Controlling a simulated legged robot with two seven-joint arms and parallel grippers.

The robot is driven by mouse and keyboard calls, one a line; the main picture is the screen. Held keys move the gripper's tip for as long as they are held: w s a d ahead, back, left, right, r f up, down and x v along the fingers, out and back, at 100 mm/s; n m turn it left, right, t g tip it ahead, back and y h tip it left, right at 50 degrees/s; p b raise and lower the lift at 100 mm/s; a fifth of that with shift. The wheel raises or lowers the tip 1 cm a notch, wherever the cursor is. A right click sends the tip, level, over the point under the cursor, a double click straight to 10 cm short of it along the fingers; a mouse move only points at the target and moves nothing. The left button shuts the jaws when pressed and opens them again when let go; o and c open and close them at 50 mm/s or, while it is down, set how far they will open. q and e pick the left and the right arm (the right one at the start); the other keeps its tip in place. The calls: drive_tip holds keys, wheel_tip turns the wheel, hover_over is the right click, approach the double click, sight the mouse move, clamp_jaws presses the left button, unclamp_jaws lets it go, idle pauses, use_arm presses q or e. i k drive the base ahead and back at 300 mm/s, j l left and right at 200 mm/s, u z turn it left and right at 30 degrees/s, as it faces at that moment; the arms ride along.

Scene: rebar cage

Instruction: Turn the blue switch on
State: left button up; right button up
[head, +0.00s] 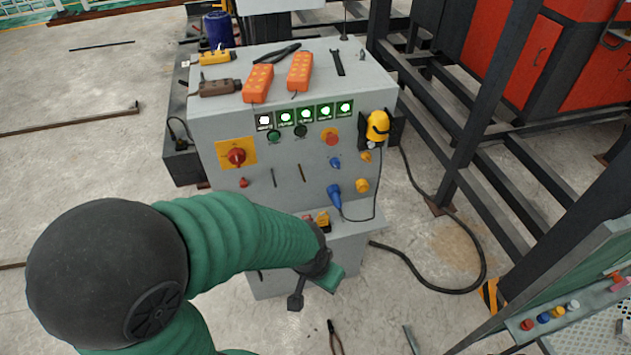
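A grey control cabinet (230,120) stands in the middle of the head view. A small blue knob (335,162) is on its sloped front, below a round red button (331,137). Its on or off position is too small to tell. A larger blue plug-like part (335,194) with a cable is just below it. My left arm, in a green sleeve, crosses in front of the cabinet. My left gripper (308,284) is low in front of the cabinet, below the blue knob and apart from it. Its fingers are partly hidden. My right gripper is out of view.
Several lit indicators (305,115) line the cabinet's upper front. A yellow-handled rotary switch (376,126) and a red rotary switch (236,156) flank the knobs. Orange boxes (258,83) and tools lie on top. A black cable (440,289) loops across the floor at right.

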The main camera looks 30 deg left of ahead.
sight(335, 163)
drive_tip(key=u, duration=1.25)
